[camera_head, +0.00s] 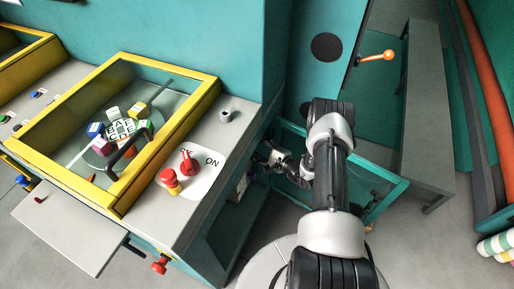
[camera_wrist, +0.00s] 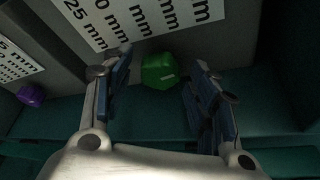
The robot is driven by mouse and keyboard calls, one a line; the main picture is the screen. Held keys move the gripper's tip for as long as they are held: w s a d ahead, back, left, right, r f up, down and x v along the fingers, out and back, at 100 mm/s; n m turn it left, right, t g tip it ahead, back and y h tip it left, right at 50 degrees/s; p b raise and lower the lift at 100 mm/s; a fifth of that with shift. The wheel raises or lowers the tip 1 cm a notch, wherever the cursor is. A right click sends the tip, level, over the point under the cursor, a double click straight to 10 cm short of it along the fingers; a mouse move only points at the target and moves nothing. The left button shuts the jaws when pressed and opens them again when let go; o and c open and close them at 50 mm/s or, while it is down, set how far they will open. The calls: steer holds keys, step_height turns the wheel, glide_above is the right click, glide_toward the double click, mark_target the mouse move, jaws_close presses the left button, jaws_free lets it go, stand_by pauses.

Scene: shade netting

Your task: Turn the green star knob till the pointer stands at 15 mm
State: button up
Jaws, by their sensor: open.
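The green star knob (camera_wrist: 158,72) shows in the wrist view, at the top middle, on a dark panel below a white scale plate (camera_wrist: 145,20). A small pale mark is on the knob's face. The plate carries lines of "mm" text, "25 mm" readable at its left; the rest is cut off by the frame. I cannot make out the pointer or its reading. My gripper (camera_wrist: 160,60) is open, with one finger on each side of the knob and gaps showing. In the head view my gripper (camera_head: 283,164) is low beside the grey cabinet; the knob is hidden there.
A purple knob (camera_wrist: 31,94) and a second scale plate (camera_wrist: 14,62) are at the left in the wrist view. The head view shows a yellow-framed case (camera_head: 122,205), a red switch (camera_head: 188,163), a red button (camera_head: 170,180), an orange-handled lever (camera_head: 376,56) and a grey bench (camera_head: 428,110).

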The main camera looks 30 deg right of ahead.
steer(key=shift+c, duration=0.5)
steer(key=c, duration=1)
steer(key=shift+o, duration=0.2)
steer(key=shift+r+m+g, duration=0.1)
steer(key=shift+m+g, duration=0.2)
steer(key=shift+m, duration=0.3)
steer(key=o, duration=1.1)
steer(key=shift+c, duration=0.2)
steer(key=v, duration=1.2)
steer(key=shift+d, duration=0.1)
